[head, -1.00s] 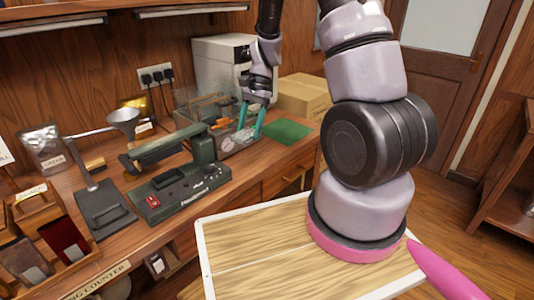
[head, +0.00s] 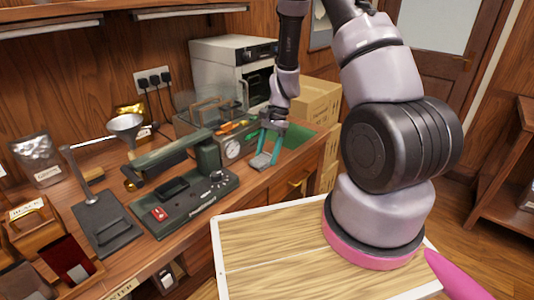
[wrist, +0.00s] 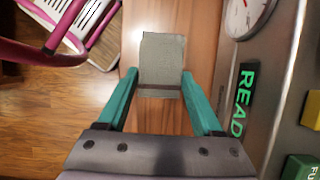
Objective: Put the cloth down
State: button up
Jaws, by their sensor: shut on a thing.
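The cloth (wrist: 163,60) is a small grey-green folded pad in the wrist view. It sits between the teal fingertips of my gripper (wrist: 160,82), which is shut on it. In the head view, my gripper (head: 262,160) points down near the front edge of the wooden counter, just right of the machine with the round gauge. The cloth shows there only as a small grey patch between the fingers. In the wrist view, bare wood lies below it; whether the cloth touches the wood I cannot tell.
A green mat (head: 297,137) lies behind to the right. A dark green sealer (head: 185,200) stands to the left. Cardboard boxes (head: 312,100) are behind.

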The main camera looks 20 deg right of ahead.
jog(key=o, duration=1.2)
jog(key=shift+f, duration=0.1)
jog(key=d+r+n+t, duration=0.1)
jog(key=d+r, duration=0.1)
jog(key=r, duration=0.9)
jog(key=d+r+n+t, duration=0.1)
jog(key=d+r, duration=0.1)
jog(key=r, duration=0.9)
jog(key=s+r+n+t+h, duration=0.1)
jog(key=s+r+n+t, duration=0.4)
jog(key=s+r, duration=1.1)
notch_tip(320, 180, up, 3)
jog(key=t, duration=0.2)
jog(key=shift+s+d+t+h, duration=0.35)
jog(key=shift+s+t+h, duration=0.05)
